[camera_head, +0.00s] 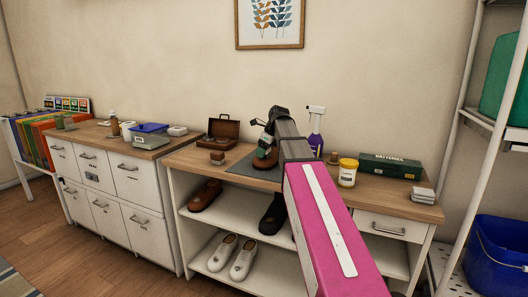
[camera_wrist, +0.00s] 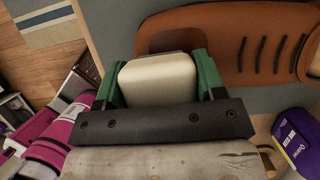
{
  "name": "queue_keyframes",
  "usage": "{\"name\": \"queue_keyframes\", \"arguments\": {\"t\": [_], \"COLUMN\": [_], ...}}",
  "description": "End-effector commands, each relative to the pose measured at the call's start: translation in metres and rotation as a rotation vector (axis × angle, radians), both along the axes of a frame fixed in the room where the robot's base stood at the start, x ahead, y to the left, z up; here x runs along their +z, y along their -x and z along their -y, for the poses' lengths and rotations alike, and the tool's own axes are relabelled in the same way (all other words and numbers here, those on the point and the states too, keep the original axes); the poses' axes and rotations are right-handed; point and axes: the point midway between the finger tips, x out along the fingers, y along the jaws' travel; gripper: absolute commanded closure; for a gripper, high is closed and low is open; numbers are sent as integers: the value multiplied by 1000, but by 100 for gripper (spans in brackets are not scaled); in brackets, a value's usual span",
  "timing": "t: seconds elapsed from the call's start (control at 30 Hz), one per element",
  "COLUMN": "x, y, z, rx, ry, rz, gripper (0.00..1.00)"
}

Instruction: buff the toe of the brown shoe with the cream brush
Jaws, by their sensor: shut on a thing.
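My gripper (camera_wrist: 162,64) is shut on the cream brush (camera_wrist: 158,82), a rounded cream block between its two green fingers in the wrist view. The brown shoe (camera_wrist: 235,28) lies just beyond the brush, with dark laces to the right; the brush covers part of the view of it. I cannot tell whether brush and shoe touch. In the head view my gripper (camera_head: 268,142) is over the brown shoe (camera_head: 265,160), which sits on a grey mat (camera_head: 240,170) on the wooden worktop. My arm and gripper hide much of the shoe and the brush there.
A purple spray bottle (camera_head: 316,128), a yellow jar (camera_head: 348,172) and a green box (camera_head: 389,166) stand to the right. An open brown case (camera_head: 222,131) and a small brown block (camera_head: 217,157) are to the left. Other shoes (camera_head: 205,195) rest on the shelves below.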

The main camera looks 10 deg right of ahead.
Motion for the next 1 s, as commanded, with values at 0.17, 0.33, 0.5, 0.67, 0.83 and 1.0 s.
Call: {"name": "queue_keyframes", "arguments": {"t": [0.17,0.33,0.5,0.67,0.83,1.0], "x": [-1,-3,-3,-2,-2,-1], "y": [-13,-19,-25,-34,-36,-36], "z": [0,0,0,1,1,1], "rx": [0,-1,-2,-2,-2,-1], "ry": [1,1,2,3,3,3], "rz": [1,2,3,4,4,4], "gripper": [78,78,78,78,78,78]}}
